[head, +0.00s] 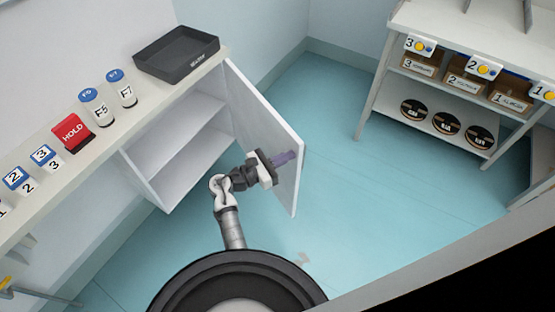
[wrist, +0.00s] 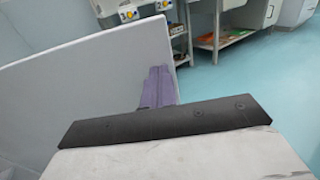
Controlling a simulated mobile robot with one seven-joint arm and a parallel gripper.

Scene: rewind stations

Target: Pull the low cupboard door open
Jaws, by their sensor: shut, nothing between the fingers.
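The low cupboard door (head: 268,128) stands wide open, swung out from the right side of the cupboard (head: 178,145). The cupboard's inside shows with a shelf and looks empty. My gripper (head: 287,158) is at the inner face of the door, near its free edge, with its purple fingers shut and nothing between them. In the wrist view the door (wrist: 85,85) fills the left, and the shut fingers (wrist: 157,85) lie beside its edge. I cannot tell whether they touch the door. No handle is visible.
The counter above holds a black tray (head: 178,52), containers (head: 95,106) and a red HOLD block (head: 72,133). A shelf unit (head: 440,85) with boxes and reels stands at the right. The blue floor (head: 350,180) between is clear.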

